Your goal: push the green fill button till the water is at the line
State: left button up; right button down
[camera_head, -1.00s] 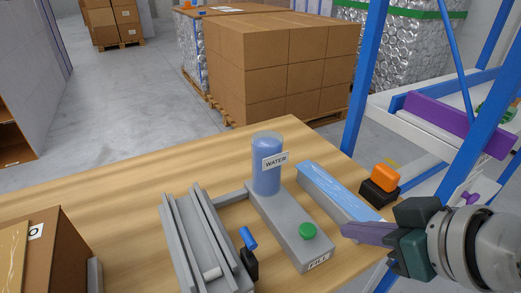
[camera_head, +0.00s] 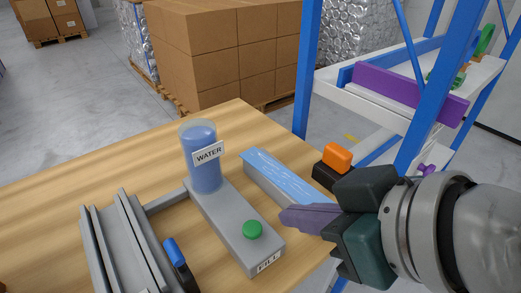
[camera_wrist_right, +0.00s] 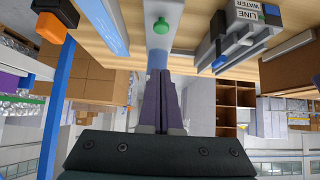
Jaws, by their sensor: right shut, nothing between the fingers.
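The green fill button (camera_head: 252,229) sits on top of the near end of a grey block (camera_head: 226,218), above a FILL label. A clear cylinder of blue water (camera_head: 204,170) labelled WATER stands at the block's far end, its water close to the rim. My right gripper (camera_head: 284,216) is shut and empty, its purple fingertips just right of the button, apart from it in the picture. In the right wrist view the button (camera_wrist_right: 161,26) shows beyond the shut fingers (camera_wrist_right: 160,74). A part with LINE and WATER labels (camera_wrist_right: 240,22) shows there; its water level cannot be read. My left gripper is out of view.
A long blue-topped bar (camera_head: 280,178) lies beside the block, partly behind my right fingers. A grey railed fixture (camera_head: 122,245) and a blue-handled part (camera_head: 176,254) stand left of it. An orange and black item (camera_head: 337,157) is near the table's right edge. Bare wood (camera_head: 90,185) lies at the left.

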jog(key=shift+f, duration=0.1)
jog(key=b, duration=0.3)
send_over(258, 235)
jog(key=f, duration=0.7)
jog(key=shift+s+d, duration=0.1)
jog(key=shift+s, duration=0.1)
notch_tip(258, 235, down, 3)
jog(key=shift+s+r+b, duration=0.1)
jog(key=shift+r+b, duration=0.1)
jog(key=shift+b, duration=0.25)
jog(key=shift+f, duration=0.5)
jog(key=shift+d, duration=0.1)
notch_tip(258, 235, down, 2)
jog(key=shift+f+b, duration=0.1)
jog(key=shift+b, duration=0.5)
jog(key=shift+d, duration=0.1)
